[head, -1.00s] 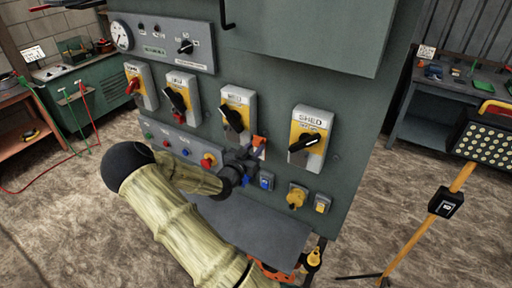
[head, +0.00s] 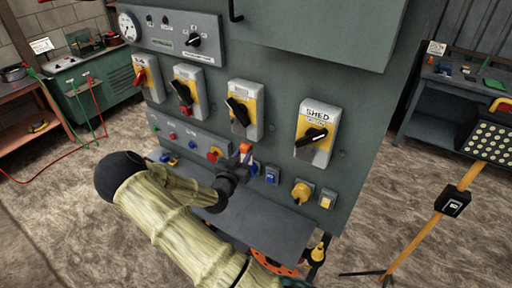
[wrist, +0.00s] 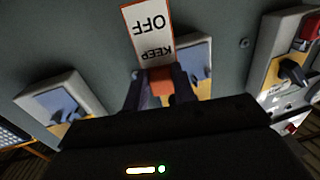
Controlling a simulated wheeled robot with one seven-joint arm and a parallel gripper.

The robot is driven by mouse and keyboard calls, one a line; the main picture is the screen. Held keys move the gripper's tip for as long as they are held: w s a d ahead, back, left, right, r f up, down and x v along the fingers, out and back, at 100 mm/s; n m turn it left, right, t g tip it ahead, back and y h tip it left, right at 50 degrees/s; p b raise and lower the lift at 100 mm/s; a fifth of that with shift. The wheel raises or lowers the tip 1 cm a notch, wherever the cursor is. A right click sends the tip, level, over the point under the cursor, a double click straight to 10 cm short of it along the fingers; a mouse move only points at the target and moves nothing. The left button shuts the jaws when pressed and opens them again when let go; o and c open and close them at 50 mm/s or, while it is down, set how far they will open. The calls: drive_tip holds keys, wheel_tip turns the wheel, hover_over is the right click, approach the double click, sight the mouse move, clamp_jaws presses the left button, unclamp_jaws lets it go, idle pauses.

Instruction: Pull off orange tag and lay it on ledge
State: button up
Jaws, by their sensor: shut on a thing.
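My gripper (head: 240,165) is shut on the orange tag (head: 246,148), just in front of the control panel and below the third large switch. In the wrist view my gripper (wrist: 160,88) pinches an orange block at one end of the tag (wrist: 147,30). The tag is a white card with an orange border, and its "KEEP OFF" text appears upside down. The ledge (head: 275,228) is a flat grey shelf below the panel, below and right of my gripper; my arm hides part of it. Whether the tag still touches the panel is unclear.
Several yellow-and-grey rotary switches (head: 317,134) stick out of the panel above the ledge. A yellow knob (head: 301,193) and small buttons sit right of my gripper. An orange ring-shaped object (head: 276,262) is below the ledge. A work light on a stand (head: 452,203) is at right.

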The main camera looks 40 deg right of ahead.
drive_tip(key=s+a+f+n+t+y, duration=0.2)
drive_tip(key=a+f+n+t+y, duration=0.2)
drive_tip(key=a+f+y, duration=0.3)
drive_tip(key=s+a+f+n+t+y, duration=0.3)
drive_tip(key=a+f+n+y, duration=0.4)
drive_tip(key=a+f, duration=0.5)
drive_tip(key=a+t+y, duration=0.1)
drive_tip(key=a, duration=0.3)
drive_tip(key=shift+s+f, duration=0.2)
drive_tip(key=shift+f, duration=0.05)
drive_tip(key=shift+a, duration=0.1)
